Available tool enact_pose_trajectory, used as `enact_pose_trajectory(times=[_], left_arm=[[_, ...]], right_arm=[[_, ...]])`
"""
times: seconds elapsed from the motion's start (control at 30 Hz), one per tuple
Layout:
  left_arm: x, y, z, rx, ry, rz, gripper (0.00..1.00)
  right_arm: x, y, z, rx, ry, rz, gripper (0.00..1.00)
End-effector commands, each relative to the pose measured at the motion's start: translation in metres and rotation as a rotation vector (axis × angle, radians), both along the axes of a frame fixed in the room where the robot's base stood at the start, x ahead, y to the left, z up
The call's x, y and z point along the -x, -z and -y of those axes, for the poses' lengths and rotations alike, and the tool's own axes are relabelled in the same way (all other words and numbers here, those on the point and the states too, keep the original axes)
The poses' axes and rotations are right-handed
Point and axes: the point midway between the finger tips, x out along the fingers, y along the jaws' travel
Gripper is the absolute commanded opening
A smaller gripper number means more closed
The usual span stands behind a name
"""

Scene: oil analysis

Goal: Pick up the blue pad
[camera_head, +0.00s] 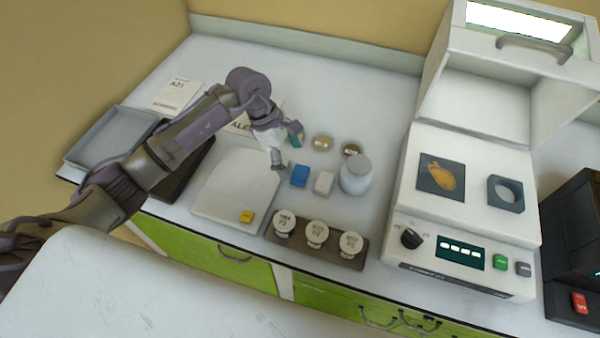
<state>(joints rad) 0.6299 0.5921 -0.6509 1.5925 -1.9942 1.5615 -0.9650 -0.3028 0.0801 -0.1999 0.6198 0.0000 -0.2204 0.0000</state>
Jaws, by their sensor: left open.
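The blue pad (300,175) is a small blue block on the white bench top, left of a similar white pad (323,182). My left gripper (287,150) hangs over the bench just behind and to the left of the blue pad. Its fingers are apart, and no object shows between them. The nearer fingertip appears close to the blue pad, but I cannot tell whether it touches. My right gripper is not in view.
A white jar (356,175) stands right of the pads. A dark rack (340,258) with several labelled round lids is in front. A light board (215,190) with a yellow piece (246,216) lies left. A white machine (470,180) with a raised lid stands right.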

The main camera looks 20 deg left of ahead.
Motion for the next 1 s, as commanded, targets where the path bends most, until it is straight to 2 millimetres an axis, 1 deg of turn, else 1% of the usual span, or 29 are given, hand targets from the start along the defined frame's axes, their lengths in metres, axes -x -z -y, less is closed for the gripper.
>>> enact_pose_trajectory(times=[0.07, 0.2, 0.3, 0.4, 0.6, 0.63, 0.87, 0.9, 0.97, 1.0], left_arm=[[0.001, 0.006, 0.004, 0.001, 0.0, -0.006, 0.88], [0.0, 0.024, 0.013, 0.003, -0.001, -0.007, 0.88], [-0.001, 0.038, 0.017, 0.003, -0.001, -0.003, 0.88], [-0.001, 0.045, 0.019, 0.001, 0.0, -0.002, 0.88], [-0.001, 0.047, 0.019, 0.0, 0.0, 0.0, 0.88], [-0.001, 0.047, 0.019, 0.0, 0.0, -0.001, 0.86], [-0.001, 0.047, 0.019, 0.001, 0.0, -0.001, 0.47], [-0.001, 0.047, 0.019, 0.0, 0.0, -0.001, 0.41], [-0.001, 0.047, 0.019, 0.0, 0.0, -0.001, 0.31], [-0.001, 0.046, 0.019, 0.001, 0.0, 0.0, 0.28]], right_arm=[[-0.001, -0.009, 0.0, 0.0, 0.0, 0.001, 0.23], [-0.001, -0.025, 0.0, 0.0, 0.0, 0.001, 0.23], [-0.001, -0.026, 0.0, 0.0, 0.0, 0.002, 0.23], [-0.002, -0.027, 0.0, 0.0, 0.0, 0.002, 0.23], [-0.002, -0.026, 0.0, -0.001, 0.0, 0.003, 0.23], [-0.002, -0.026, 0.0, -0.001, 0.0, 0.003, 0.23], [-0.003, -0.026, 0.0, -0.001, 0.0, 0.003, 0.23], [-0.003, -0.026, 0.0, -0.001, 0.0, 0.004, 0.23], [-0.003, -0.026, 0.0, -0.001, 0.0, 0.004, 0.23], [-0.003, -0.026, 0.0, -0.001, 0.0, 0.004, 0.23]])
